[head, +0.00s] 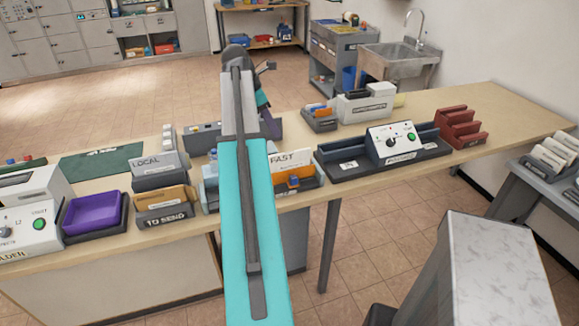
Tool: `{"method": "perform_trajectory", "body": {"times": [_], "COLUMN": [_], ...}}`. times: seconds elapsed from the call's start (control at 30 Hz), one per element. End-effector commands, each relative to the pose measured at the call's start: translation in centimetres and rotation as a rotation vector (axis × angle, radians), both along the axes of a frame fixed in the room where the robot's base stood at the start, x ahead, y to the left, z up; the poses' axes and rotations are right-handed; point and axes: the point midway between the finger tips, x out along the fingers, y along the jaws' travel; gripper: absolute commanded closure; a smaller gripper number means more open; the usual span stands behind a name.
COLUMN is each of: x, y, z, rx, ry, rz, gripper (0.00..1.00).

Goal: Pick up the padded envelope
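A tan, envelope-like item (165,198) sits in the dark tray marked TO SEND (165,217) on the near left part of the table. It may be the padded envelope, but I cannot tell for sure. Orange and white items stand in the FAST tray (293,182), right of my arm. My turquoise arm reaches up the middle of the picture and hides part of the table. The far end of my arm, with my gripper (263,98), is above the table's far side, well away from the TO SEND tray. Its fingers are too hidden to judge.
A LOCAL tray (158,169) stands behind the TO SEND tray. A purple tray (94,212) and a white control box (28,228) are at the left. A dark machine with a white panel (391,139) and red racks (459,127) stand right. The table's right end (515,118) is clear.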

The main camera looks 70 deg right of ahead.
Motion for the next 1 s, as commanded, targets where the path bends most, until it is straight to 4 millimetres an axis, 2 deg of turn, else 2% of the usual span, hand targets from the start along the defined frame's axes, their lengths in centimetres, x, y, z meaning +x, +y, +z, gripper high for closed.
{"method": "perform_trajectory", "body": {"times": [0.33,1.0], "x": [-0.7,-3.0], "y": [-0.5,-2.2], "z": [-1.0,-7.5], "rx": [0.001,0.001], "ry": [0.001,0.001], "rz": [-0.006,-0.008], "gripper": [0.69,0.69]}}
